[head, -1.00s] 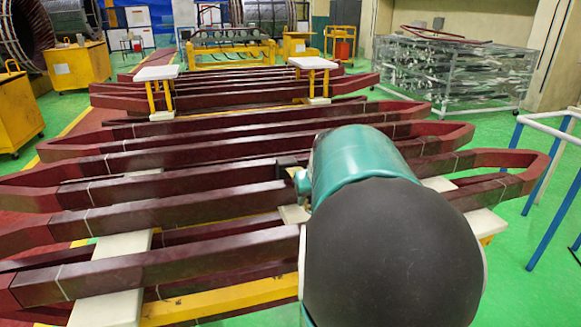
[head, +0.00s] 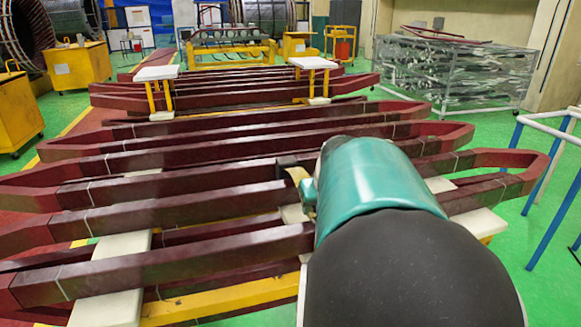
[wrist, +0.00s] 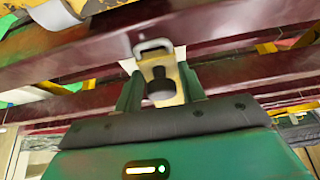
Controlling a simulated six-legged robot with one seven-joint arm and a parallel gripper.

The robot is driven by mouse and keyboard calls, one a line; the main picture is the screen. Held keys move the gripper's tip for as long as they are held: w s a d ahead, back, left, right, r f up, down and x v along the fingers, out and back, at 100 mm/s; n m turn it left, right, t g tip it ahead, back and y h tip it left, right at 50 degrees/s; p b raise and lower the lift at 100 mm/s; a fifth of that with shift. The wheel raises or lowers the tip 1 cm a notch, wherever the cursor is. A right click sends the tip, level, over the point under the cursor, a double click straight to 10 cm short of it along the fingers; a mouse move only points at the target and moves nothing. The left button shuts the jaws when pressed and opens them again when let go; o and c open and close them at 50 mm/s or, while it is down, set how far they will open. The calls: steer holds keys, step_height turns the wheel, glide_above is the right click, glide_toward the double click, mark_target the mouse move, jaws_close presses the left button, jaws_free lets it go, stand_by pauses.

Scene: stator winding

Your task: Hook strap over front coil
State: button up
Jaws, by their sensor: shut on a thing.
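Dark red coil bars run across the head view, and the nearest coil (head: 170,263) lies across white pads. In the wrist view my gripper (wrist: 163,78) is shut on a tan strap piece (wrist: 172,70) with a metal loop (wrist: 153,46) at its end and a dark round knob in front. A dark red bar (wrist: 235,28) crosses just beyond the loop; I cannot tell whether they touch. In the head view a tan curved part (head: 297,175) shows beside my teal wrist, over the coil bars. My arm hides the fingers and the coil's right part there.
White pads (head: 115,295) on yellow supports carry the bars. Two small white-topped stands (head: 156,73) rise among the farther coils. A blue and white rail (head: 545,185) stands at the right, with green floor around it. Yellow carts (head: 80,66) stand at the back left.

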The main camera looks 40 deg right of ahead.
steer(key=shift+s+a+r, duration=0.1)
steer(key=shift+s+a, duration=0.25)
steer(key=shift+s, duration=0.3)
steer(key=shift+s+a+f, duration=0.1)
steer(key=shift+s+a, duration=0.2)
steer(key=shift+s, duration=0.3)
steer(key=shift+s+a+r, duration=0.1)
steer(key=shift+s+a, duration=0.25)
steer(key=shift+s, duration=0.3)
steer(key=o, duration=0.7)
steer(key=shift+s, duration=0.15)
steer(key=o, duration=1.1)
step_height(320, 180, up, 7)
steer(key=shift+f, duration=0.1)
steer(key=shift+a, duration=0.1)
